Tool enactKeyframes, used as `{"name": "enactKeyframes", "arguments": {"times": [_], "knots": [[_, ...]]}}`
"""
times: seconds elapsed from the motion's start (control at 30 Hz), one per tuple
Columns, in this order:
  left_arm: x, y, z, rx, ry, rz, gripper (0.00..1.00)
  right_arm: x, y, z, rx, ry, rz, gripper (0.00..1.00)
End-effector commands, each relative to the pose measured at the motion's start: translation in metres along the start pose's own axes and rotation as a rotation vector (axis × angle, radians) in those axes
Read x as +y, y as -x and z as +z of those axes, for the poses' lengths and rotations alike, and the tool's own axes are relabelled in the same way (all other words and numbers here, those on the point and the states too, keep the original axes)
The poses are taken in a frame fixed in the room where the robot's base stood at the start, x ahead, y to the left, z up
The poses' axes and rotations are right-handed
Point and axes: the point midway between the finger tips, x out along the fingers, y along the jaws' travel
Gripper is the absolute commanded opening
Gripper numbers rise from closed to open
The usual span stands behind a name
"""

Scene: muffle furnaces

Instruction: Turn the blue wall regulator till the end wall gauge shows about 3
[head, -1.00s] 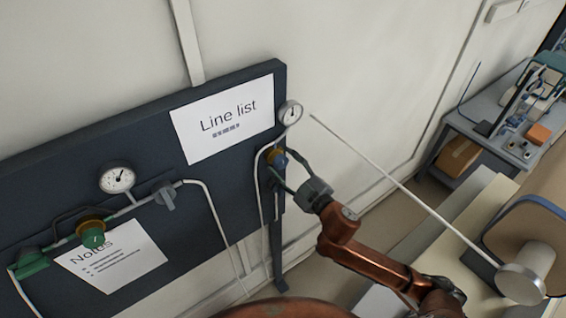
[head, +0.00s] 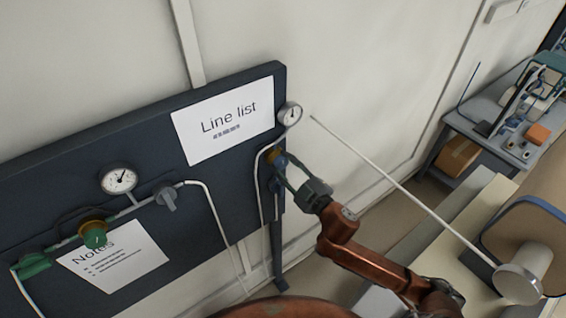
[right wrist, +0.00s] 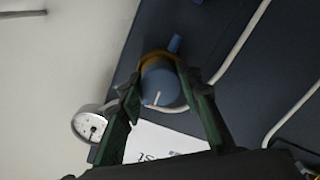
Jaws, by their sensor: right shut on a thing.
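The blue wall regulator (head: 281,160) sits at the right end of the dark panel, on a brass-coloured collar. In the right wrist view its round blue knob (right wrist: 160,85) has a white mark on its face. My right gripper (head: 286,172) is shut on the knob, with one green finger on either side in the wrist view (right wrist: 160,94). The end wall gauge (head: 290,114) is a small white dial above the regulator. It also shows in the wrist view (right wrist: 90,127), but its numbers are too small to read. My left gripper is not in view.
A green regulator (head: 93,234), a second gauge (head: 118,179) and a grey valve (head: 166,197) are on the panel's left part. A "Line list" sheet (head: 222,120) hangs beside the end gauge. A thin pale rod (head: 400,185) crosses the right side.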

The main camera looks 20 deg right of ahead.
Motion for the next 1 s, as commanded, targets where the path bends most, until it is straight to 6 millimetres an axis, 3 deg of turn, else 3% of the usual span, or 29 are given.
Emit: {"name": "enactKeyframes", "arguments": {"times": [0.17,0.2,0.47,0.77,1.0], "knots": [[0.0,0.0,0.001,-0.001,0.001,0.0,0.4,0.0,0.0,0.0,0.001,0.001,0.0,0.08],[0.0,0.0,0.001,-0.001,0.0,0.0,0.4,0.0,0.0,0.0,0.001,0.001,0.0,0.33],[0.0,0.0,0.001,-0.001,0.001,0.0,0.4,0.0,0.0,0.0,0.001,0.001,0.001,0.5],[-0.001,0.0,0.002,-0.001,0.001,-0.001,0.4,0.0,0.002,0.0,0.0,0.001,0.001,0.5],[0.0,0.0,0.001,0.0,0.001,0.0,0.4,-0.001,0.033,0.001,-0.002,-0.001,-0.001,0.5]]}}
